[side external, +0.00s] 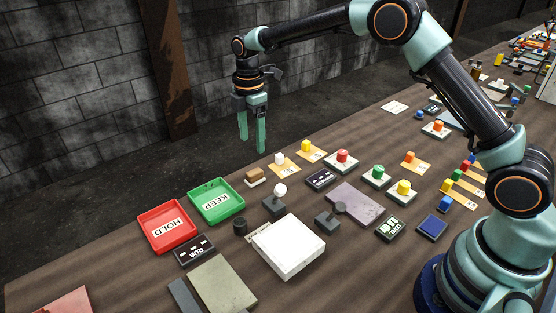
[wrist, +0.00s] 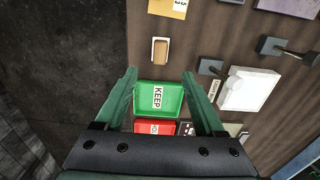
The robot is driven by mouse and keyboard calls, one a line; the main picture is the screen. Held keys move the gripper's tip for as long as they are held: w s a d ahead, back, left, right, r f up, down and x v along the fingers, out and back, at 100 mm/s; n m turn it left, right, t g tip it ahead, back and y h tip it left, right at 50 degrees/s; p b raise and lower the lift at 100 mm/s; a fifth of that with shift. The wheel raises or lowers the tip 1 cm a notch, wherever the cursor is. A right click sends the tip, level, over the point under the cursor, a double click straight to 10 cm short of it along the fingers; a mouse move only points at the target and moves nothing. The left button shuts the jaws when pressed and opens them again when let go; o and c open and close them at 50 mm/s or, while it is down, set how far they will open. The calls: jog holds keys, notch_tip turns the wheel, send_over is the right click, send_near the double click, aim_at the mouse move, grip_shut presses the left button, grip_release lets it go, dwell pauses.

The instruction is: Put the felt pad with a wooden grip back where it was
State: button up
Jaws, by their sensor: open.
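The felt pad with a wooden grip (side external: 255,176) is a small block with a brown top and a pale base. It sits on the table just beyond the green KEEP tray (side external: 217,201), apart from it. In the wrist view the pad (wrist: 160,50) lies above the KEEP tray (wrist: 159,96), ahead of my fingertips. My gripper (side external: 252,146) hangs in the air above the far edge of the table, pointing down, open and empty. In the wrist view its two fingers (wrist: 160,88) stand apart on either side of the KEEP tray.
A red HOLD tray (side external: 167,226) stands left of the KEEP tray. Several coloured knobs on plates stand to the right, including a red one (side external: 342,157).

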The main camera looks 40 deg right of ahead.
jog(key=s+d+r+m+t, duration=0.1)
jog(key=s+d+r+m, duration=0.1)
jog(key=s+r+m, duration=0.4)
jog(key=s+d+r+m+t, duration=0.2)
jog(key=s+d+r, duration=0.1)
jog(key=r, duration=0.4)
jog(key=s+d+m+t, duration=0.2)
jog(key=s+m, duration=0.8)
jog(key=s, duration=0.5)
jog(key=shift+s+d+r+t, duration=0.15)
jog(key=shift+s+d+t, duration=0.15)
jog(key=shift+d, duration=0.55)
